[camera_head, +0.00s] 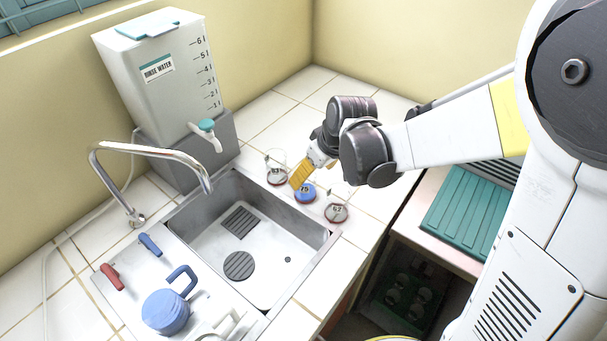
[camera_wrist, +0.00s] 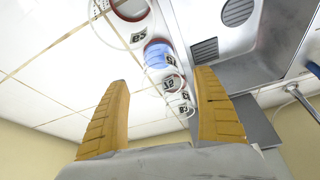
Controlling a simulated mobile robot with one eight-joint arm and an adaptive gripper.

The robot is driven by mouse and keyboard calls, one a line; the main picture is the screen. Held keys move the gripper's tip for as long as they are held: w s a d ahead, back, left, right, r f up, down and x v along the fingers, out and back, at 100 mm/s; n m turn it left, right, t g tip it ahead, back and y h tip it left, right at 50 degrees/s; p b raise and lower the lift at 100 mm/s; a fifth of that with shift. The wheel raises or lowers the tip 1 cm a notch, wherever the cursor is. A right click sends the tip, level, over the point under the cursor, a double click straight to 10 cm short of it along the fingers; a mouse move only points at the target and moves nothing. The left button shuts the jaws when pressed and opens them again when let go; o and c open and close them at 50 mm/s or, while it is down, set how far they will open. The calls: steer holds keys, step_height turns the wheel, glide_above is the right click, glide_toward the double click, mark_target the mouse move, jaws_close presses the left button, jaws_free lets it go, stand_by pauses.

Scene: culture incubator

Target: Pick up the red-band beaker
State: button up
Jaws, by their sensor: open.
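Small clear beakers with numbered labels stand in a row on the white tiled counter beside the sink. One with a blue band (camera_head: 305,193) is in the middle. Two with dark reddish rims stand at its far side (camera_head: 277,176) and near side (camera_head: 336,212); I cannot tell which is the red-band beaker. In the wrist view, a red-rimmed beaker (camera_wrist: 130,10) is at the top edge and the blue one (camera_wrist: 158,55) below it. My gripper (camera_head: 297,180), with yellow fingers, is open above the row, beside the blue beaker. In the wrist view my gripper (camera_wrist: 162,76) holds nothing.
The steel sink (camera_head: 320,236) lies left of the beakers, with a curved faucet (camera_head: 150,149). A rinse water tank (camera_head: 160,85) stands behind. A teal ridged panel (camera_head: 462,212) lies right. Bare tiles lie behind the beakers.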

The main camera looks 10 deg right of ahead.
steer(key=b+x, duration=0.3)
steer(key=x, duration=0.3)
steer(key=shift+w+a, duration=0.15)
steer(key=shift+r, duration=0.15)
steer(key=shift+c, duration=0.6)
steer(key=c, duration=1.2)
